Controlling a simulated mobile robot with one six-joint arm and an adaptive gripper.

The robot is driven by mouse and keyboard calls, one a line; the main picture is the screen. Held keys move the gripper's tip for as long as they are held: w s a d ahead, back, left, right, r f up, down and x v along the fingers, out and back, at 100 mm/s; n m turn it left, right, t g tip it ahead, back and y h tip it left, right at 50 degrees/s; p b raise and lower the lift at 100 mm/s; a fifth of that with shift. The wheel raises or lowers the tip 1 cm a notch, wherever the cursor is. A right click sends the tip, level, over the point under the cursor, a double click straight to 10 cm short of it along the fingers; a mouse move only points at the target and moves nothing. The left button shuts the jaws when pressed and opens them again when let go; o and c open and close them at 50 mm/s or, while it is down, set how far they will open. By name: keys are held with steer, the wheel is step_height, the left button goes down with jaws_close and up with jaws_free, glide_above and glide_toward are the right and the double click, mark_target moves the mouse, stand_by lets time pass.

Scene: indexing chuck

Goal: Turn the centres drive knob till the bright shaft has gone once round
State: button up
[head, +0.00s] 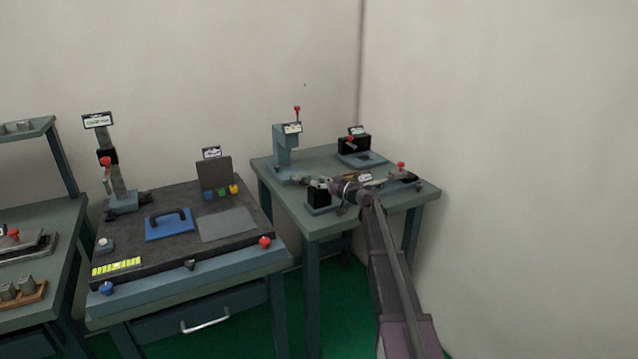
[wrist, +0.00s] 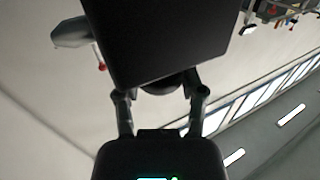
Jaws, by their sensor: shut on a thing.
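The black block (head: 319,197) of the centres stands at the front left of the right-hand table in the head view. In the wrist view the black block (wrist: 165,40) fills the upper middle. A dark round knob (wrist: 160,84) shows below its edge, between the fingers of my gripper (wrist: 160,92), which is shut on it. In the head view my gripper (head: 338,187) is beside the black block, and the knob is hidden there. The bright shaft cannot be made out clearly; my arm and gripper cover part of the centres.
Behind on the same table (head: 330,158) stand a blue-grey press (head: 285,150) with a red-topped lever and a black unit (head: 354,144). A red knob (head: 401,165) is at the right. A dark bench with a blue plate (head: 168,228) stands left; a wall is close on the right.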

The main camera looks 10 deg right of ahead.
steer(key=n+g+y, duration=0.2)
steer(key=g, duration=0.1)
steer(key=shift+w+n, duration=0.15)
steer(key=shift+n, duration=0.15)
steer(key=shift+a+n+g+y, duration=0.1)
steer(key=shift+n+g+y, duration=0.2)
steer(key=shift+g+y, duration=0.2)
steer(key=o, duration=1.2)
steer(key=shift+a, duration=0.15)
steer(key=shift+c, duration=0.2)
steer(key=shift+s+d, duration=0.2)
steer(key=shift+d, duration=0.05)
steer(key=v, duration=1.1)
steer(key=shift+d, duration=0.35)
steer(key=shift+s, duration=0.1)
